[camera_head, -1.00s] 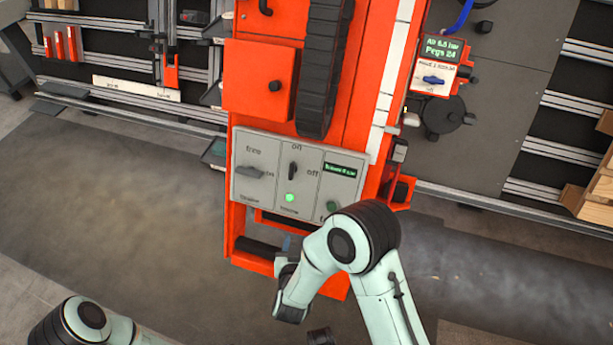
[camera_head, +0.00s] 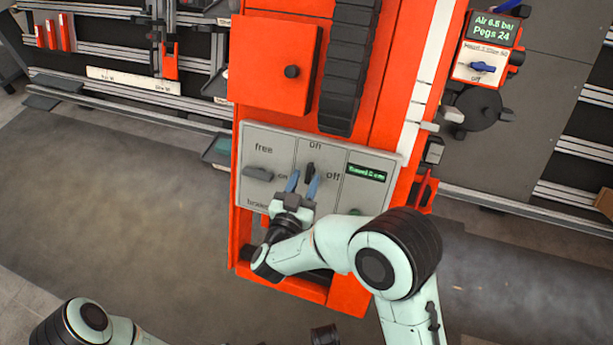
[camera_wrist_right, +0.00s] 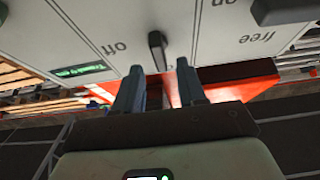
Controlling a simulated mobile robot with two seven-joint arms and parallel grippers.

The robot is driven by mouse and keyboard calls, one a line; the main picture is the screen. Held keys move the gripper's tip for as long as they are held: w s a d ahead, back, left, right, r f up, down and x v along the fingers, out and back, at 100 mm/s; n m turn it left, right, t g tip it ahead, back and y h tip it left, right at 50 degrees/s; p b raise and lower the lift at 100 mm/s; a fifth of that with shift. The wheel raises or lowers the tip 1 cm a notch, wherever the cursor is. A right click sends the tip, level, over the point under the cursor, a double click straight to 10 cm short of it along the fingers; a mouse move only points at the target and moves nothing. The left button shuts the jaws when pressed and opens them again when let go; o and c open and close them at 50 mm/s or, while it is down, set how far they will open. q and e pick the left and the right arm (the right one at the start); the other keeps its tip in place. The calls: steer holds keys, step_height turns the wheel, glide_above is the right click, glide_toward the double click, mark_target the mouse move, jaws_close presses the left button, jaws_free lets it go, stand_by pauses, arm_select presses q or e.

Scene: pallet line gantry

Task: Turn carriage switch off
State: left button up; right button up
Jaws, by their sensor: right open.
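The carriage switch (camera_head: 310,173) is a small dark lever in the middle section of the grey control panel (camera_head: 279,146). It stands upright, toward the "on" label above it, with "off" to its right. My right gripper (camera_head: 303,184) is open, its two blue fingers pointing up the panel just below and around the lever's lower end. In the right wrist view, the lever (camera_wrist_right: 158,49) appears between and beyond the fingertips (camera_wrist_right: 159,72). I cannot tell whether they touch it. My right gripper hides the panel's lower middle. My left gripper is out of view.
A green display (camera_head: 366,172) is at right. An orange box (camera_head: 270,65) is above, beside a black cable chain (camera_head: 350,70). Another blue switch (camera_head: 482,67) is at upper right.

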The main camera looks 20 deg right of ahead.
mark_target(309, 173)
steer(key=shift+x, duration=1.1)
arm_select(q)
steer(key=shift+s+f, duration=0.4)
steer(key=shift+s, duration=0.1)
